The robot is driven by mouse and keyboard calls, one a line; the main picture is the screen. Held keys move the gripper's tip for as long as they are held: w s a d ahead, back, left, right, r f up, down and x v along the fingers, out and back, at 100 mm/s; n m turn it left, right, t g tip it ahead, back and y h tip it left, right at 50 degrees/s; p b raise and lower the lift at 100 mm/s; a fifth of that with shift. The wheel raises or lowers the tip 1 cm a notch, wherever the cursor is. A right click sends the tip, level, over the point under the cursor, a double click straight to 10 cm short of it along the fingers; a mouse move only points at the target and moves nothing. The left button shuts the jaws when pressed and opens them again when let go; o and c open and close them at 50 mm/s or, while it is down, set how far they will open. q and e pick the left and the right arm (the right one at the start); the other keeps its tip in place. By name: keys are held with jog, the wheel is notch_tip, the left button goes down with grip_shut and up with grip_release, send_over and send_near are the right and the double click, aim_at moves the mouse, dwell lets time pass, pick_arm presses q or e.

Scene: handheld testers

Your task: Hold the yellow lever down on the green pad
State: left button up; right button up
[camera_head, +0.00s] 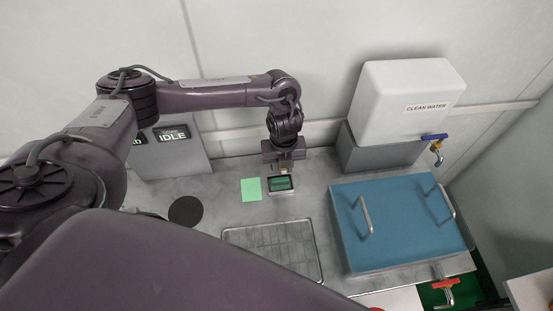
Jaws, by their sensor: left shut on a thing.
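The green pad (251,189) lies flat on the grey counter, left of my left gripper. My left gripper (283,170) points down and is shut on a small handheld tester (281,185) with a dark face and a green screen. The tester is just right of the pad, not over it. I cannot tell whether it touches the counter. A small yellowish bit shows between the fingers, but I cannot make out a yellow lever clearly. My right gripper is not in view.
A wire-grid tray (300,276) lies in front of the tester. A black disc (186,210) is to the left. A blue lidded box (400,220) and a white clean water tank (407,100) stand right. A grey IDLE display box (180,155) stands behind left.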

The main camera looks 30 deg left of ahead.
pick_arm(q)
jog(key=shift+w+a+r+b, duration=0.15)
jog(key=shift+w+a+r, duration=0.35)
jog(key=shift+w, duration=0.2)
jog(key=shift+w+a+r+b, duration=0.1)
jog(key=shift+w+a+r, duration=0.4)
jog(key=shift+w, duration=0.15)
jog(key=shift+w+a+r+b, duration=0.15)
jog(key=shift+w+a+r, duration=0.3)
jog(key=shift+w, duration=0.25)
jog(key=o, duration=2.1)
jog(key=shift+s+f, duration=0.1)
notch_tip(320, 180, up, 7)
jog(key=p, duration=0.5)
jog(key=shift+s, duration=0.1)
